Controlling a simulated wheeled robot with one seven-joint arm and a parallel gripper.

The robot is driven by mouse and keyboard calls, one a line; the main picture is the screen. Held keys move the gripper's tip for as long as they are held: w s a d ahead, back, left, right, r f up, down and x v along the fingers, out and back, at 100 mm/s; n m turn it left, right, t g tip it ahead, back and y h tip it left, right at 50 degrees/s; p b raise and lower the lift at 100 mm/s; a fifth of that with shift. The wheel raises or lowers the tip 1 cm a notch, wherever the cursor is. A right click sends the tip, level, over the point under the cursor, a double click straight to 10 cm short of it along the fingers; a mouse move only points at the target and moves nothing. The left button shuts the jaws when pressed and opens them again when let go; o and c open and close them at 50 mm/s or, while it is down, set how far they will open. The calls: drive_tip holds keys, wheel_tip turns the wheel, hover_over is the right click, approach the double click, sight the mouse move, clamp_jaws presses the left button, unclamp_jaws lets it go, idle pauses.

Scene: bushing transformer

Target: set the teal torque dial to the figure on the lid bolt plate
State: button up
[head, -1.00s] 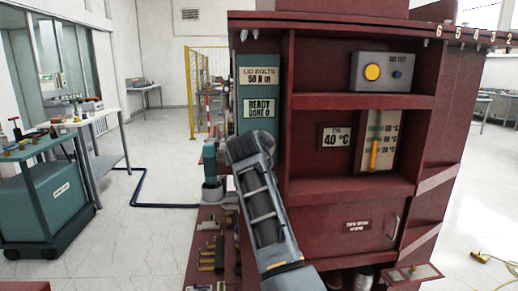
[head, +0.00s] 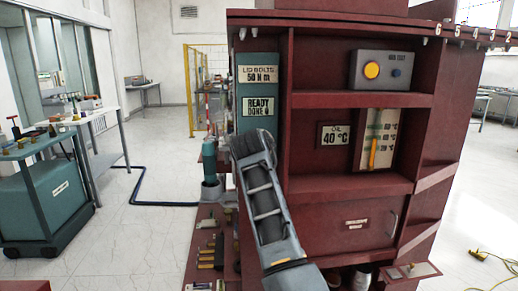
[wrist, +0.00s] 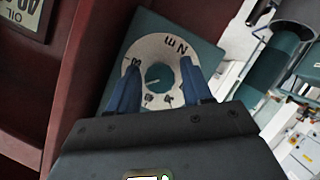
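In the wrist view the torque dial shows as a pale round face (wrist: 150,52) with dark marks, on a teal panel (wrist: 203,52). A small teal knob (wrist: 157,75) is at its middle. My gripper (wrist: 158,82) is open, with its blue fingers apart on either side of the knob; I cannot tell whether either touches it. The dial's setting is too small to read. In the head view the lid bolt plate (head: 261,76) reads "LID BOLTS 50 N m". My arm hides the dial and my fingertips there.
A plate reading "READY DONE 0" (head: 262,106) is below the bolt plate. The red cabinet (head: 330,212) rises right of my arm, with an oil plate (head: 335,135) reading 40 °C. A teal tool (head: 210,160) stands left of my arm. Open floor lies further left.

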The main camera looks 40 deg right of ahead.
drive_tip(key=shift+o, duration=0.7)
drive_tip(key=shift+a+r, duration=0.1)
drive_tip(key=shift+r, duration=0.05)
drive_tip(key=b+v, duration=0.1)
drive_tip(key=v, duration=0.6)
drive_tip(key=shift+s+a, duration=0.25)
drive_tip(key=s+a+f+n+t+y, duration=0.25)
drive_tip(key=s+a+f, duration=0.45)
drive_tip(key=s+f, duration=0.5)
drive_tip(key=s+a+f+n+t+y, duration=0.2)
drive_tip(key=s+a+f+y, duration=0.3)
drive_tip(key=s+f, duration=0.7)
drive_tip(key=s+a+f+y, duration=0.1)
drive_tip(key=s+a, duration=0.3)
drive_tip(key=s, duration=0.3)
drive_tip(key=s+a+f+y, duration=0.1)
drive_tip(key=s+a+f, duration=0.15)
drive_tip(key=s, duration=0.45)
drive_tip(key=s+a+r+m, duration=0.1)
drive_tip(key=s+a+r, duration=0.1)
drive_tip(key=s+r, duration=0.2)
drive_tip(key=s+a+r+m, duration=0.2)
drive_tip(key=s+r, duration=0.2)
drive_tip(key=s, duration=0.6)
drive_tip(key=shift+s+a+r+t+y, duration=0.2)
drive_tip(key=shift+s+a+t+y, duration=0.05)
drive_tip(key=shift+a+t+y, duration=0.1)
